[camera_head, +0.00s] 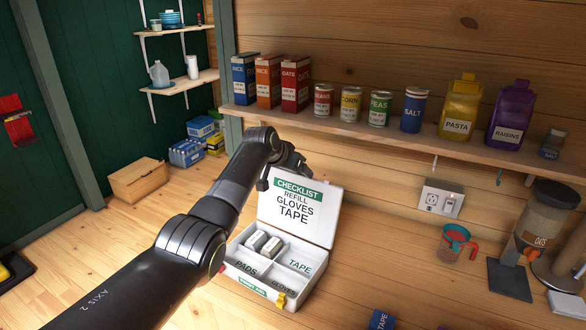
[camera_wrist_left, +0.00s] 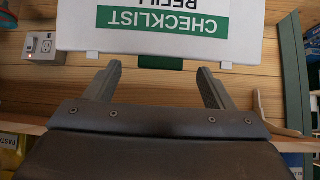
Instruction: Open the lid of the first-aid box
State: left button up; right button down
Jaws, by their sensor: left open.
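The white first-aid box (camera_head: 236,271) stands on the wooden counter with its lid (camera_head: 312,232) open and raised at the back. The lid's inner side carries a green checklist heading and the words refill, gloves, tape. Two small pale items (camera_head: 271,247) lie in the back left compartment; the compartments marked pads, tape and gloves look empty. A yellow latch (camera_head: 281,300) is on the box front. My left gripper (camera_head: 284,176) is open at the lid's top edge. In the left wrist view the open fingers (camera_wrist_left: 158,72) are empty near the lid (camera_wrist_left: 245,30). My right gripper is not shown.
A shelf (camera_head: 400,139) with cartons, cans and jars runs above and behind the lid. A blue tape packet (camera_head: 381,320) lies at the front. Counter between box and cup is clear.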

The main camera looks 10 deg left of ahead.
pick_arm(q)
jog(key=b+v, duration=0.5)
jog(key=v, duration=1.2)
jog(key=shift+r, duration=0.2)
jog(key=shift+s, duration=0.1)
jog(key=shift+c, duration=0.5)
